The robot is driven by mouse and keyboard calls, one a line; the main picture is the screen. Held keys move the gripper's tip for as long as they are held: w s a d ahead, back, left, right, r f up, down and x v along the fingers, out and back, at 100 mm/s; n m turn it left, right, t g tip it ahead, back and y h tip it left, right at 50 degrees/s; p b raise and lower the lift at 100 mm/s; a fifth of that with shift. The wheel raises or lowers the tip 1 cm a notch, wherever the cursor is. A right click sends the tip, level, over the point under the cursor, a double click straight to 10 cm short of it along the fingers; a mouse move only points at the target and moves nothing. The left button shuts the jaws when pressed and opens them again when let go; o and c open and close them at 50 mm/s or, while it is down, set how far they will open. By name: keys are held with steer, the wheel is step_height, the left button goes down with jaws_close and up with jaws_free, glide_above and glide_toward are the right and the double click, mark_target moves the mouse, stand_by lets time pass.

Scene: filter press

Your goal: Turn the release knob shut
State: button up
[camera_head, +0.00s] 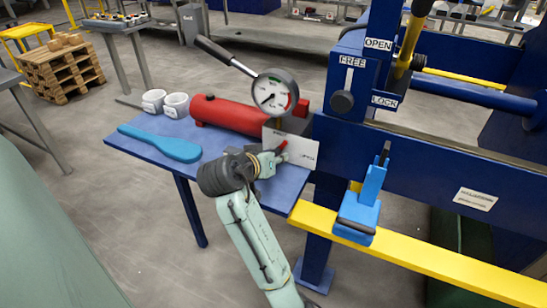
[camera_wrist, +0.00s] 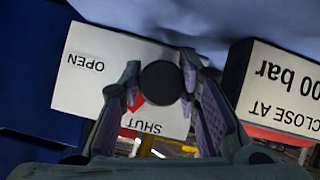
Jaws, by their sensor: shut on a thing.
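The release knob shows in the wrist view as a dark round cap (camera_wrist: 161,83) between the two fingers of my gripper (camera_wrist: 160,92). A red part beside it lies near the word SHUT. The white label plate (camera_wrist: 88,85) behind reads OPEN and SHUT, upside down in this view. In the head view, my gripper (camera_head: 270,160) is at the white plate (camera_head: 304,153), below the gauge, and is shut on the knob. The knob is mostly hidden there; a bit of red shows at the fingertips. My left finger covers part of the red part, so its exact direction is unclear.
A round gauge (camera_head: 274,92) and a red cylinder (camera_head: 228,115) with a long pump handle (camera_head: 226,56) stand behind my gripper. The blue press frame (camera_head: 430,150) stands right.

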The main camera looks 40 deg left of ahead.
steer(key=shift+r, duration=0.1)
steer(key=o, duration=0.9)
